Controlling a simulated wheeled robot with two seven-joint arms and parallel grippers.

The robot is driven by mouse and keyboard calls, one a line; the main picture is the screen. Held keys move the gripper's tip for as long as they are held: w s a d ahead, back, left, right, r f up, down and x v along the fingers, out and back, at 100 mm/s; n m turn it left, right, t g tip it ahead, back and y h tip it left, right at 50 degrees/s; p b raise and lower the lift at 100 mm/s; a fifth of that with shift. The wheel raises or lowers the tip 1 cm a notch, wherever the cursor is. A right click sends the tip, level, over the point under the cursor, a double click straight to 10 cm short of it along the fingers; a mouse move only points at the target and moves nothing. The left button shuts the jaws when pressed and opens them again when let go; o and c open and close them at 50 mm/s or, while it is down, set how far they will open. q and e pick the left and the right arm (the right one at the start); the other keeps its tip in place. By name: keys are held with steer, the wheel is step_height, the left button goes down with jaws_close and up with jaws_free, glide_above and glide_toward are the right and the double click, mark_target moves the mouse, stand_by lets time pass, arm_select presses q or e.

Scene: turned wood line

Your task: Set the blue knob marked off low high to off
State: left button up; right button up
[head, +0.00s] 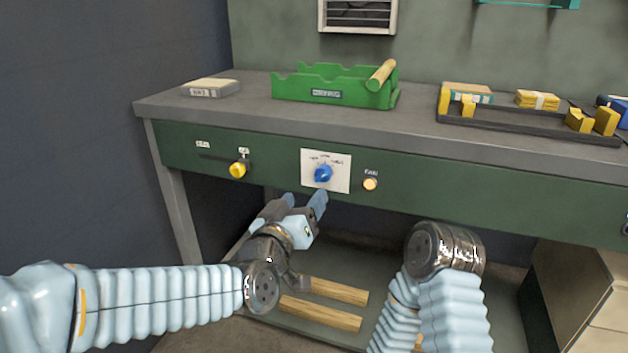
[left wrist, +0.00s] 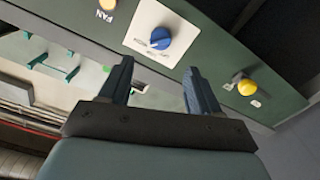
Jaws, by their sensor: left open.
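The blue knob (head: 323,174) sits on a white plate (head: 341,170) on the green front panel of the bench. Small markings run along the plate above the knob, too small to read for certain. The knob also shows in the left wrist view (left wrist: 160,37), ahead of the fingers. My left gripper (head: 304,199) is open and empty, just below and in front of the plate, apart from the knob. In the left wrist view my left gripper (left wrist: 157,85) has its two fingers spread. My right arm shows at the lower right, but its gripper fingers are not visible.
A yellow slider knob (head: 238,170) is left of the plate, and a round FAN button (head: 370,184) is close on its right. A green tray (head: 330,90), a black rack (head: 520,127) and boxes stand on the bench top (head: 240,110). Wooden sticks (head: 320,313) lie below.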

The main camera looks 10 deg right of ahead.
mark_target(320, 178)
arm_select(q)
steer(key=p+x, duration=0.1)
steer(key=x, duration=0.8)
steer(key=shift+w+d, duration=0.1)
steer(key=shift+c, duration=0.2)
